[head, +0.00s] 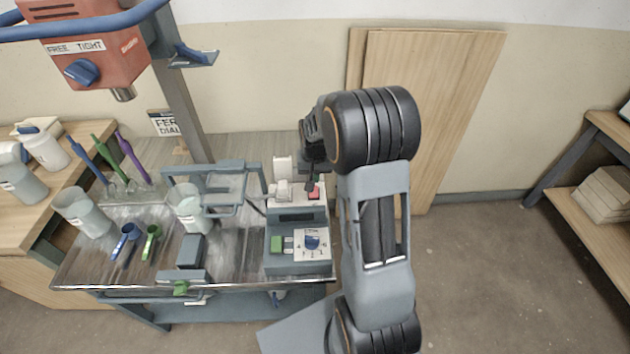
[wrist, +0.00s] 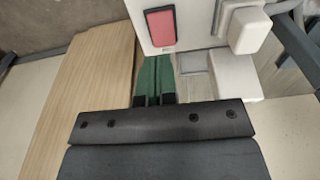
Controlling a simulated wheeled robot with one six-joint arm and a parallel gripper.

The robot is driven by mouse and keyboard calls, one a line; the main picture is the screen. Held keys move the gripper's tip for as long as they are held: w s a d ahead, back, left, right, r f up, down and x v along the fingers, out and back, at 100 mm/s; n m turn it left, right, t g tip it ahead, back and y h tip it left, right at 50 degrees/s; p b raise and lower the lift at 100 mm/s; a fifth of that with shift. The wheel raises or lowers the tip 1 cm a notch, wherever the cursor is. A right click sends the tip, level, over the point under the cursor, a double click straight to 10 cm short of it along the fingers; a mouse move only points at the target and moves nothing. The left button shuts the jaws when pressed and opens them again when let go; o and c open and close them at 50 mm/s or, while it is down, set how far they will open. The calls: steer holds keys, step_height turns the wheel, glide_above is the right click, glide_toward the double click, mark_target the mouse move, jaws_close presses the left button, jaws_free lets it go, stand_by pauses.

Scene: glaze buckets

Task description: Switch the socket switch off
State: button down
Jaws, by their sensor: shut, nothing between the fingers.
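The socket's red rocker switch (head: 314,193) sits on a pale socket block (head: 305,207) at the right end of the bench. In the wrist view the red switch (wrist: 160,27) shows on its white plate, at the top and beyond the fingertips. Which way the rocker is tilted I cannot tell. My gripper (head: 310,186) is shut and empty, pointing down close to the switch. In the wrist view its two fingers (wrist: 155,78) lie side by side, with the switch apart from them in the picture. Contact cannot be told from the head view.
White plug pieces (head: 283,190) stand just left of the switch. A control box with a blue dial (head: 312,242) and green button (head: 277,244) is in front. A grey frame (head: 226,185) and a bucket (head: 188,207) stand further left.

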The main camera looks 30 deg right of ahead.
step_height(320, 180, up, 8)
steer(key=shift+s+a+f, duration=0.15)
steer(key=shift+s+a, duration=0.05)
steer(key=shift+s, duration=0.15)
stand_by(0.4)
steer(key=s+a+r+n+t+p, duration=0.1)
steer(key=s+a+r, duration=0.3)
steer(key=s, duration=0.5)
steer(key=s+a+r+n+t+p, duration=0.1)
steer(key=s+a+r+n+p, duration=0.1)
steer(key=s+a+r, duration=0.3)
steer(key=s+a+n, duration=0.1)
steer(key=s, duration=0.3)
steer(key=shift+n+t+p, duration=0.3)
steer(key=shift+n+p, duration=0.1)
steer(key=shift+r, duration=0.1)
